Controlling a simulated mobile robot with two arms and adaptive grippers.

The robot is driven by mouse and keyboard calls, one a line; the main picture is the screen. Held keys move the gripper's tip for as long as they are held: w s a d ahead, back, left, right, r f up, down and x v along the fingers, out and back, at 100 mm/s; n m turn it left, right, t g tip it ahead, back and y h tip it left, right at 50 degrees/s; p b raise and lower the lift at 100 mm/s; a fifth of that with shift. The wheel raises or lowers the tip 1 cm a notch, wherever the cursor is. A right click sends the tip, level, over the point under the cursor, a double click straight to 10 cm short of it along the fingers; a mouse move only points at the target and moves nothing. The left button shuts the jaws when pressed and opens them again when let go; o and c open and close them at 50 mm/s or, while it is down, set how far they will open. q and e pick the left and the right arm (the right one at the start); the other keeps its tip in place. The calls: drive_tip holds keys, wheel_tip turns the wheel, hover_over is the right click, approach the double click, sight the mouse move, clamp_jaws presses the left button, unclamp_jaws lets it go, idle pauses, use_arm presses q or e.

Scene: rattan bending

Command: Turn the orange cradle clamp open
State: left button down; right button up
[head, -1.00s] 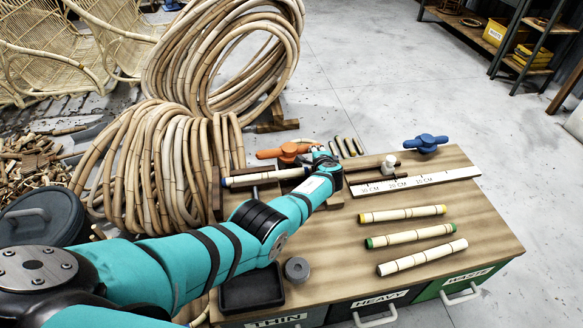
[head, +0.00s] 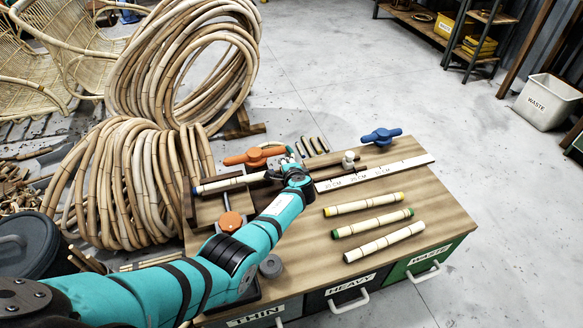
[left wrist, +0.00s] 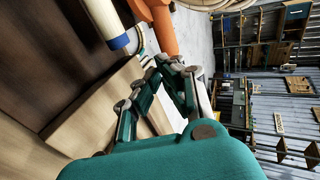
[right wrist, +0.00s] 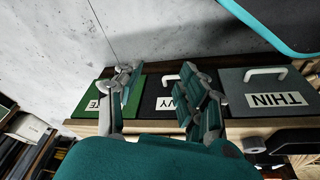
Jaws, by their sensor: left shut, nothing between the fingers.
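The orange cradle clamp (head: 255,157) sits at the back left of the bench, its handle lying roughly left to right. A cane with a blue-banded end (head: 225,184) lies in the wooden cradle in front of it. My left gripper (head: 297,156) is shut and empty at the right end of the clamp handle. In the left wrist view, the orange handle (left wrist: 162,28) is just beyond the shut fingertips (left wrist: 168,62); I cannot tell whether they touch. The blue cane end (left wrist: 117,41) is to their left. My right gripper (right wrist: 160,85) is open and empty before the bench's drawer fronts.
A blue clamp (head: 380,136) stands at the back right beside a white ruler (head: 375,173). Several cut canes (head: 372,222) lie on the right of the bench. A round orange piece (head: 230,222) stands near my left arm. Large rattan coils (head: 130,180) crowd the left.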

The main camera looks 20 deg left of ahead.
use_arm(q)
drive_tip(key=p+v, duration=0.3)
drive_tip(key=v, duration=0.3)
drive_tip(key=shift+d, duration=0.3)
use_arm(e)
wheel_tip(320, 180, down, 12)
drive_tip(key=s, duration=0.2)
drive_tip(key=shift+s+f+g, duration=0.25)
drive_tip(key=shift+g, duration=0.15)
drive_tip(key=shift+d, duration=0.1)
